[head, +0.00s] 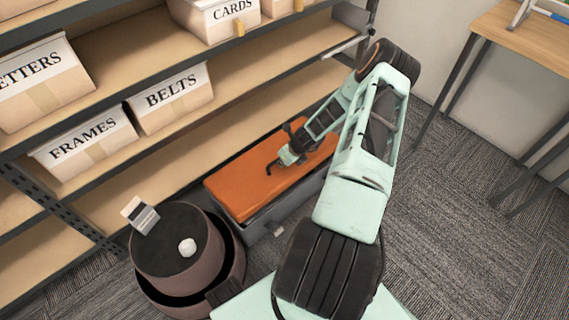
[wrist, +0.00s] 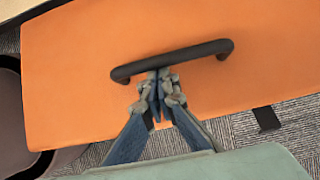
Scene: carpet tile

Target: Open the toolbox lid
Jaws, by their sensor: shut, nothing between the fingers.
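The toolbox has an orange lid (head: 245,187) and a grey body (head: 262,222); it sits at the foot of the shelving. The lid lies over the body and looks closed, though a small gap would be hard to see. A black bar handle (wrist: 185,57) crosses the lid in the wrist view; part of it shows in the head view (head: 271,167). My gripper (wrist: 158,88) is shut and empty, its fingertips at the near side of the handle's middle. I cannot tell whether they touch it. In the head view my gripper (head: 287,157) is above the lid.
A round dark brown stool-like object (head: 165,242) stands left of the toolbox, with small items on top. Shelving with labelled boxes, such as BELTS (head: 172,101), rises behind. A wooden table (head: 530,38) stands at right. Carpet (head: 450,235) is open between it and my arm.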

